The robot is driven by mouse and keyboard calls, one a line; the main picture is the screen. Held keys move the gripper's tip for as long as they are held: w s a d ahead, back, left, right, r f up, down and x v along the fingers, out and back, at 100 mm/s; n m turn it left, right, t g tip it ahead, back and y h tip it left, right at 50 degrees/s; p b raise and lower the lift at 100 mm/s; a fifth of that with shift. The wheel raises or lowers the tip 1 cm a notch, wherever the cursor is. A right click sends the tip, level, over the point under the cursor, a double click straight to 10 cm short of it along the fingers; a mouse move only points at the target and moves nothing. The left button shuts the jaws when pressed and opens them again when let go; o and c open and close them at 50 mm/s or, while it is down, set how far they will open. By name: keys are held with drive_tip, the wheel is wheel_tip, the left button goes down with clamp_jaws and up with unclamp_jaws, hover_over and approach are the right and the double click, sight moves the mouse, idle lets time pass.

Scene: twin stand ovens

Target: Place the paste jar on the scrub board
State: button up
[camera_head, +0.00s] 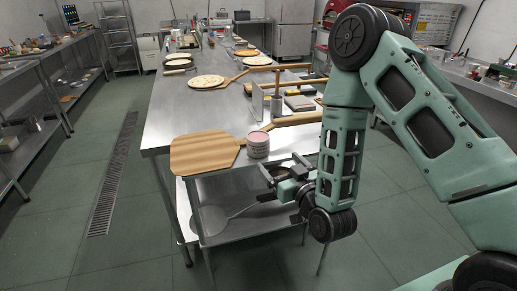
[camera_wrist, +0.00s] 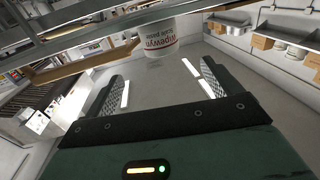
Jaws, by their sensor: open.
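In the wrist view the jar (camera_wrist: 160,38) shows red lettering and sits beyond my fingertips. A broad wooden board (camera_head: 203,153) lies flat at the table's near left corner, just left of the jar; I cannot tell for sure that it is the scrub board. My gripper (camera_head: 280,172) is just off the table's front edge, below and right of the jar. In the wrist view my gripper (camera_wrist: 160,75) has its fingers spread, with nothing between them.
Long wooden handles (camera_head: 292,121) and a small rack (camera_head: 295,101) stand behind the jar. A flatbread on a peel (camera_head: 207,81) lies farther back. The lower shelf (camera_head: 235,215) holds a round metal tool. Bare table (camera_head: 185,115) lies behind the board.

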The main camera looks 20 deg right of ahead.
drive_tip(key=b, duration=0.2)
drive_tip(key=w+b, duration=0.1)
drive_tip(key=b, duration=0.2)
drive_tip(key=shift+w+a+f, duration=0.15)
drive_tip(key=shift+w+f, duration=0.1)
drive_tip(key=shift+f, duration=0.05)
drive_tip(key=b, duration=0.5)
drive_tip(key=shift+w+a, duration=0.1)
drive_tip(key=p, duration=0.2)
approach(258, 135)
drive_tip(key=w, duration=0.2)
drive_tip(key=w+a+f, duration=0.1)
drive_tip(key=shift+w+f, duration=0.1)
drive_tip(key=shift+w, duration=0.2)
drive_tip(key=shift+w+a+r+p, duration=0.15)
drive_tip(key=shift+w+p, duration=0.25)
drive_tip(key=shift+w, duration=1.1)
drive_tip(key=shift+w+a+r+p, duration=0.1)
drive_tip(key=shift+w+a+p, duration=0.25)
drive_tip(key=shift+w, duration=1.2)
drive_tip(key=shift+d, duration=0.1)
drive_tip(key=c, duration=1.3)
